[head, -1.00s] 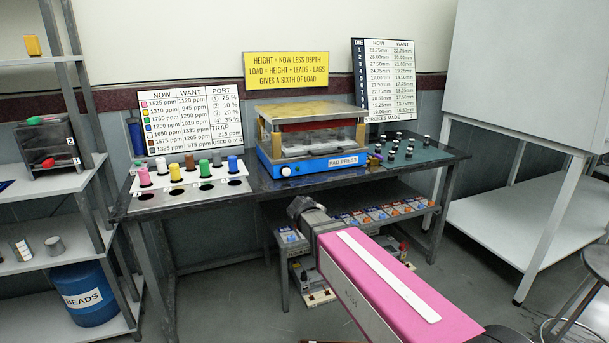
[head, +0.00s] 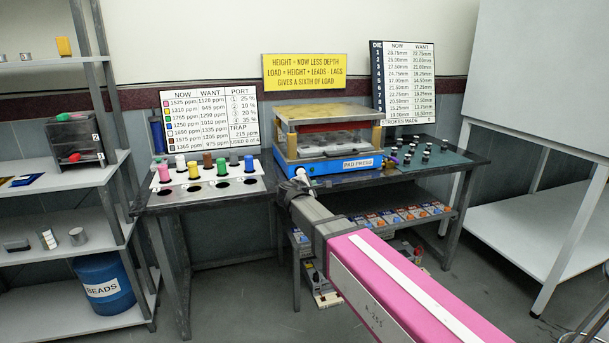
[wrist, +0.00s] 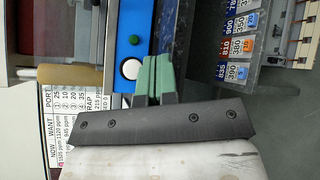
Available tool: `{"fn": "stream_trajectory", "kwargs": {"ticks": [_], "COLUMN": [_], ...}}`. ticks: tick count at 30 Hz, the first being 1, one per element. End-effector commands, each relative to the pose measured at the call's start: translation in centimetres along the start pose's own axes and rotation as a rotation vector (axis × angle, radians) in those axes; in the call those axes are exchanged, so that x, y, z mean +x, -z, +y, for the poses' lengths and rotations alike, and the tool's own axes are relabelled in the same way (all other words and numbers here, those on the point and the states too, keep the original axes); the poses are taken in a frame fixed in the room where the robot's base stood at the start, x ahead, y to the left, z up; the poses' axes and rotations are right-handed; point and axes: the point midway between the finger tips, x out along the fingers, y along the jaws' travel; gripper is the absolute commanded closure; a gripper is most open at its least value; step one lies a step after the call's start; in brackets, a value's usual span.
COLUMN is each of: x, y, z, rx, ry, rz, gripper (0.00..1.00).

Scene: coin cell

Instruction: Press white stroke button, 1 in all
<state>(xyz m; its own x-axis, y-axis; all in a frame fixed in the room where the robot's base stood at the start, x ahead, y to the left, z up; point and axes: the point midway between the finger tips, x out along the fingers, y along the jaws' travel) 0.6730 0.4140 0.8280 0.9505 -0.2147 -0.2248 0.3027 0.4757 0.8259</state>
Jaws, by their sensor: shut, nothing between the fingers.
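The pad press (head: 327,140) stands on the bench, with a blue front panel that carries the label PAD PRESS. The round white stroke button (wrist: 131,68) is on that blue panel in the wrist view. In the head view the button (head: 301,171) is at the panel's left end, close to my gripper's tip. My gripper (head: 297,184) is in front of the panel. In the wrist view its green fingers (wrist: 158,62) are shut and empty, just right of the button. I cannot tell whether they touch the panel.
Coloured bottles (head: 194,168) stand on a white rack left of the press. A green mat (head: 448,160) with several small dies lies to its right. A lower shelf (head: 440,216) with several small labelled boxes is under the bench.

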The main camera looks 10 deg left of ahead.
Motion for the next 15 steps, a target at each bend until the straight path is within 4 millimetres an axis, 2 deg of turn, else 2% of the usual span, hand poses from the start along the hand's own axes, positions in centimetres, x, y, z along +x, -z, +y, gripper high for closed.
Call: {"fn": "stream_trajectory", "kwargs": {"ticks": [8,15], "x": [0.2,1.4], "y": [0.1,1.0], "z": [0.1,0.9], "rx": [0.002,0.002], "ry": [0.002,0.002], "rz": [0.0,0.0], "gripper": [1.0,1.0]}}
